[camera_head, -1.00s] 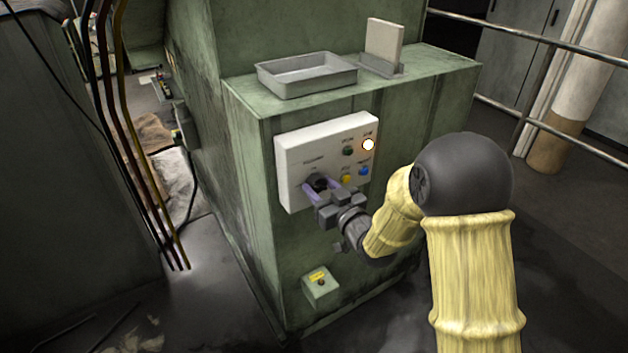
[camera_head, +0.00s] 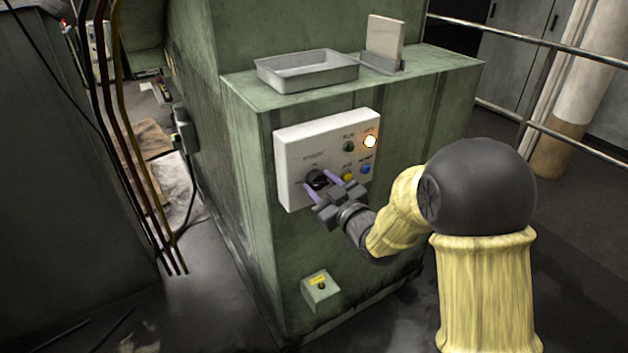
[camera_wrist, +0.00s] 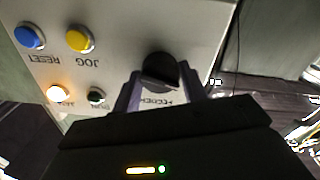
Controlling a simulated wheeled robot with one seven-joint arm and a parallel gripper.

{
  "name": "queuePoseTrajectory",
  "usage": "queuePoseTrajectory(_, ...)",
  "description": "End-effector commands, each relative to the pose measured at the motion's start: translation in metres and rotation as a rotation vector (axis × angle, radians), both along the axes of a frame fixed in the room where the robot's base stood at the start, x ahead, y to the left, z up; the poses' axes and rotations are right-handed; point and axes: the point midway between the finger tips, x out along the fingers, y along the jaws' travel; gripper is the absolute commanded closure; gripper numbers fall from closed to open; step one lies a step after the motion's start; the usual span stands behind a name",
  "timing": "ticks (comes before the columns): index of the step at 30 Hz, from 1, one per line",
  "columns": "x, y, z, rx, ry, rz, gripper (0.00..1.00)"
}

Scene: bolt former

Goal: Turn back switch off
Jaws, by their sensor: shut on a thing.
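The black rotary switch (camera_head: 317,179) is on the lower left of the white control panel (camera_head: 296,143). My gripper (camera_head: 320,184) is at the panel with one purple finger on each side of the switch, shut on it. In the wrist view the switch knob (camera_wrist: 160,71) shows between the two fingers of my gripper (camera_wrist: 160,86), and the picture is upside down. The label by the switch is partly covered and too small to read surely. The knob's exact pointing direction is hard to tell.
A lit lamp (camera_head: 370,141), a dark green button (camera_head: 349,146), a yellow button (camera_head: 348,174) and a blue button (camera_head: 365,169) are close to the right. A small box (camera_head: 320,289) is below. A metal tray (camera_head: 307,72) sits on the cabinet.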

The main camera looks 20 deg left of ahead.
Motion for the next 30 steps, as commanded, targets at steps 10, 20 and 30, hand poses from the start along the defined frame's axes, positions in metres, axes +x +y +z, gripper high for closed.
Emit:
queuePoseTrajectory(10, -0.0007, 0.0011, -0.0015, -0.05, -0.064, 0.004, 0.94)
queuePoseTrajectory(20, -0.0008, 0.0013, -0.0019, -0.165, -0.2, 0.003, 0.94)
queuePoseTrajectory(30, -0.0008, 0.0009, 0.001, -0.217, -0.255, 0.003, 0.94)
